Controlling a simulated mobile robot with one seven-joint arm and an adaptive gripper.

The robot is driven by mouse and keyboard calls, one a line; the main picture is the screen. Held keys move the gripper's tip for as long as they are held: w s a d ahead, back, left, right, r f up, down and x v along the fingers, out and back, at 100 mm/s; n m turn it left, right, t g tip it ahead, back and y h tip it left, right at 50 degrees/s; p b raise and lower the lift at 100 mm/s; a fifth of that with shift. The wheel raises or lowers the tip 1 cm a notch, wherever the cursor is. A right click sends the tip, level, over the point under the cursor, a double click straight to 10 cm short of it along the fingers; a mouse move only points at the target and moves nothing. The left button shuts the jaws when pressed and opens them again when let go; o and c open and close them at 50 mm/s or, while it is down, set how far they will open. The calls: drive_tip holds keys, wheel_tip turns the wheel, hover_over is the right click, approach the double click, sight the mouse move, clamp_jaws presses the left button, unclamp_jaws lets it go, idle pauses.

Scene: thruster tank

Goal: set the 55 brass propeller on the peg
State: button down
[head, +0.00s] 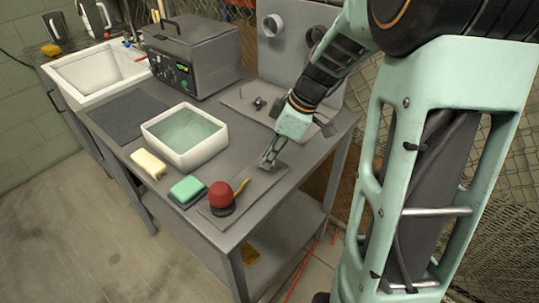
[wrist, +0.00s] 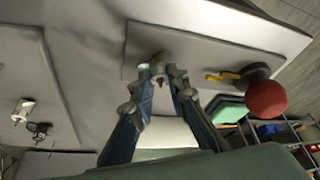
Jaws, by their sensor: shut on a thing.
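My gripper (head: 267,164) is low over the far end of a grey board near the table's front right. Two small propeller-like parts, one pale (wrist: 22,109) and one dark (wrist: 40,130), stand apart on another grey plate (wrist: 50,75). That plate (head: 241,101) lies at the back right in the head view. I cannot make out which part there is the peg.
A red ball (head: 220,194) on a dark base and a yellow-handled tool (head: 241,186) sit on the near board (head: 205,210). A green sponge (head: 187,188), cream block (head: 148,164) and white water tub (head: 157,143) lie left. A grey machine (head: 205,55) stands behind.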

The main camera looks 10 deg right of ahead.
drive_tip(key=c, duration=1.8)
unclamp_jaws()
drive_tip(key=shift+r+p, duration=2.35)
drive_tip(key=shift+r, duration=1.7)
